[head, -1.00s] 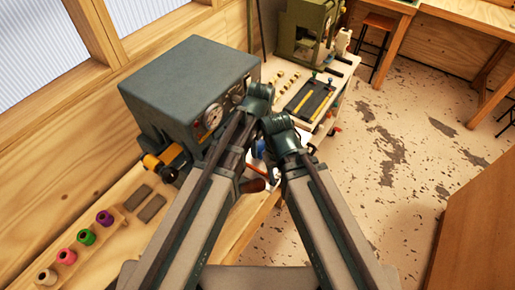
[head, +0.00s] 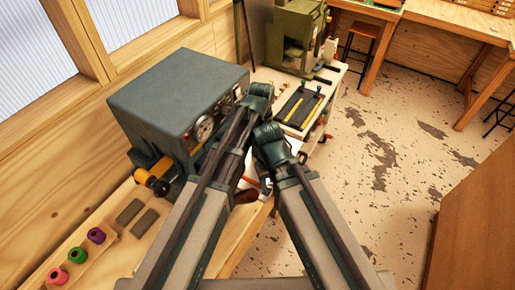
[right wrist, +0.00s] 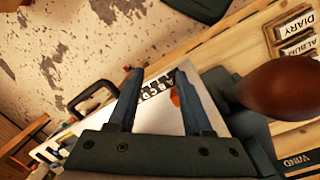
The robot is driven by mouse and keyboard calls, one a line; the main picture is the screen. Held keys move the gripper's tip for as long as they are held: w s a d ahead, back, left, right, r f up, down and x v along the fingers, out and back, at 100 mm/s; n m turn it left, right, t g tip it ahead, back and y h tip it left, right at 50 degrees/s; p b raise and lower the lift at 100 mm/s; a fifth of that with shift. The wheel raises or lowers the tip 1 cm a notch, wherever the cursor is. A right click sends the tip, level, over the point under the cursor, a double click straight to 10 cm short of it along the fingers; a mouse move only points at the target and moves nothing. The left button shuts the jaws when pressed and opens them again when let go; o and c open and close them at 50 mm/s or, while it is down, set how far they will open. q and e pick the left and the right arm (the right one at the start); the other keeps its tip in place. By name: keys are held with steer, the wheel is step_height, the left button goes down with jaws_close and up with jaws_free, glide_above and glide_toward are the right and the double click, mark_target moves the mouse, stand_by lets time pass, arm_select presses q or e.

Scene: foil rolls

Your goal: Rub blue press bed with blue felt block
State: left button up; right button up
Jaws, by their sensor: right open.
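I cannot make out a blue press bed or a blue felt block in either view. My two arms cross the middle of the head view and hide part of the bench. A grey-blue press-like machine (head: 175,95) with round dials stands on the bench at the left. My right gripper (right wrist: 157,75) is open and empty in the right wrist view, above a white panel (right wrist: 160,118) with black letters. A red-orange spot (right wrist: 175,98) shows by its right finger.
A brown rounded handle (right wrist: 280,85) is close beside my right gripper. Labelled slots (right wrist: 297,45) lie beyond it. Coloured spools (head: 77,255) and dark flat blocks (head: 144,220) lie at left. A green machine (head: 300,40) and black tray (head: 300,105) stand farther back.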

mark_target(247, 166)
arm_select(q)
steer(key=shift+w+d, duration=0.7)
steer(key=shift+w, duration=0.3)
steer(key=shift+w+d, duration=0.7)
steer(key=shift+w, duration=0.25)
steer(key=shift+f, duration=0.15)
steer(key=shift+c, duration=0.6)
steer(key=shift+s+a, duration=0.4)
steer(key=shift+s, duration=0.3)
steer(key=shift+s+a, duration=0.4)
steer(key=shift+s, duration=0.25)
steer(key=shift+s+a, duration=0.4)
steer(key=shift+s, duration=0.3)
steer(key=shift+s+a, duration=0.6)
steer(key=shift+s, duration=0.3)
steer(key=shift+s+a, duration=0.55)
steer(key=shift+s, duration=0.3)
steer(key=shift+a, duration=0.15)
jaws_close()
steer(key=shift+s+a, duration=0.55)
steer(key=shift+s, duration=0.2)
steer(key=shift+s+a, duration=0.5)
steer(key=shift+s, duration=0.25)
steer(key=shift+w+a, duration=0.3)
